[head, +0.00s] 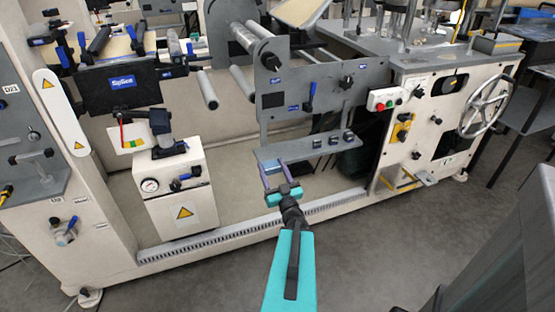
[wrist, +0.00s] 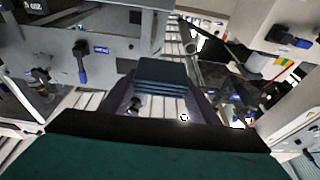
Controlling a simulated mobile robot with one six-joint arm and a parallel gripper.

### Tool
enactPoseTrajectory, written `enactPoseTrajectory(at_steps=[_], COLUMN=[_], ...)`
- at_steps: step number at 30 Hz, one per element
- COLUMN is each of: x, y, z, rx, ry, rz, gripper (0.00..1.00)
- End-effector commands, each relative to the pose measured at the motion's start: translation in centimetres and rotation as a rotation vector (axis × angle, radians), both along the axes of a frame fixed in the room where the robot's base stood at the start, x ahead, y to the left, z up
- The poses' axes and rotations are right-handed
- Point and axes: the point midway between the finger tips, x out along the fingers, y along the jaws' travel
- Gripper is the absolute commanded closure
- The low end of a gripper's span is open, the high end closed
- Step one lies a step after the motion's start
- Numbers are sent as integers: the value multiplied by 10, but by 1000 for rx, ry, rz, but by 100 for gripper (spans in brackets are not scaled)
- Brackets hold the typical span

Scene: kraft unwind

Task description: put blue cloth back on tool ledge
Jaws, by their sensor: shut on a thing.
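The blue cloth (head: 273,167) is a small folded dark-blue pad between the fingers of my gripper (head: 276,175). In the wrist view the cloth (wrist: 161,76) shows as stacked flat layers, with a dark finger on each side of it. My gripper (wrist: 160,98) is shut on it. The tool ledge (head: 300,150) is a grey shelf below the grey machine panel. In the head view the cloth overlaps the ledge's left front part; whether it touches the ledge I cannot tell.
A white cabinet with a gauge (head: 172,193) stands left. The floor (head: 375,235) in front is clear.

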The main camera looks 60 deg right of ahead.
Motion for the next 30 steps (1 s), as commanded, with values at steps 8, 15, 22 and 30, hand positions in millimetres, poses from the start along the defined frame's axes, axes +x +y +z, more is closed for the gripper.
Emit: enactPoseTrajectory(at_steps=[8, 15, 22, 30], x=[-5, -5, -1, 5], y=[1, 1, -5, -15], z=[-4, -5, -8, -9], rx=[-4, -4, -4, -3], ry=[-8, -7, -8, -7], rz=[3, 3, 5, 6], gripper=[73, 73, 73, 73])
